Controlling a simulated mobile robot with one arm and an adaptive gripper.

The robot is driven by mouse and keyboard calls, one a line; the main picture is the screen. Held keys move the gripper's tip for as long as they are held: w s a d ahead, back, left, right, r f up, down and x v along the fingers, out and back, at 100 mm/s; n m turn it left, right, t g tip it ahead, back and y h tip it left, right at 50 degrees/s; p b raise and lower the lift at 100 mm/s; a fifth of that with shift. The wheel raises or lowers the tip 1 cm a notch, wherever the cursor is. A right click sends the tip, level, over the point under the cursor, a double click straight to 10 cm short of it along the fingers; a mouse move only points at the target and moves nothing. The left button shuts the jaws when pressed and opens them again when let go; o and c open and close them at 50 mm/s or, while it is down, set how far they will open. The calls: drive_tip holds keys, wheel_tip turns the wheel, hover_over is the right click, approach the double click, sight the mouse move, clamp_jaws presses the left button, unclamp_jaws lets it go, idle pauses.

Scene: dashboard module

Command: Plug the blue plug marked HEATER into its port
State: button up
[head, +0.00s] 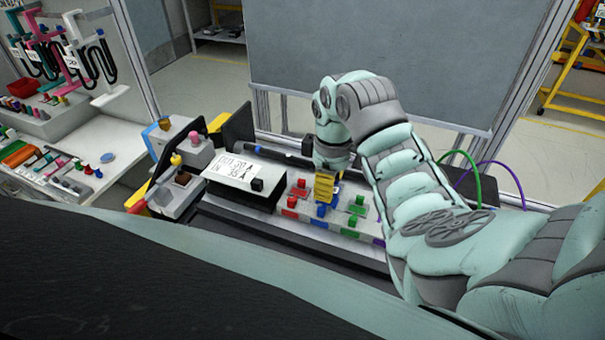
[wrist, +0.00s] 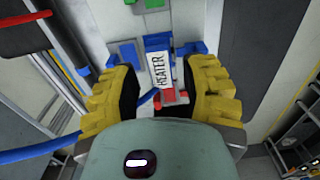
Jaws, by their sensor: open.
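The blue plug (wrist: 160,43) carries a white label reading HEATER and shows in the wrist view between my fingers. My gripper (wrist: 160,92) has its two yellow fingers apart, one on each side of the plug; I see a gap at both sides. In the head view my gripper (head: 324,188) points down over the module, above blue parts (head: 322,210). A blue cable (wrist: 40,148) shows at the left of the wrist view. A flat blue piece (wrist: 127,53) lies left of the plug. I cannot tell whether the plug sits in a port.
Red (head: 299,188) and green (head: 357,204) blocks stand on the module either side of my gripper. A white printed label panel (head: 236,170) and a dark upright plate (head: 239,126) stand left. Green (head: 470,165) and purple (head: 505,170) cables loop at the right.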

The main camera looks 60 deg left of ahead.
wheel_tip(320, 180, up, 6)
drive_tip(key=p, duration=0.5)
drive_tip(key=shift+s+r+p, duration=0.1)
drive_tip(key=shift+p, duration=0.3)
drive_tip(key=s+d+p, duration=0.2)
drive_tip(key=d+p, duration=0.3)
drive_tip(key=d, duration=0.7)
drive_tip(key=s+d+p, duration=0.3)
drive_tip(key=d+p, duration=0.1)
drive_tip(key=d, duration=0.7)
wheel_tip(320, 180, down, 7)
drive_tip(key=d+b, duration=0.1)
drive_tip(key=b, duration=0.5)
drive_tip(key=w+p, duration=0.1)
drive_tip(key=w, duration=1.4)
drive_tip(key=shift+a+r+p, duration=0.1)
drive_tip(key=shift+a+p, duration=0.1)
drive_tip(key=shift+p, duration=0.2)
drive_tip(key=shift+w+p, duration=0.35)
drive_tip(key=shift+w, duration=0.25)
drive_tip(key=shift+w+a+f, duration=0.1)
drive_tip(key=shift+w+f, duration=0.05)
drive_tip(key=shift+f, duration=0.3)
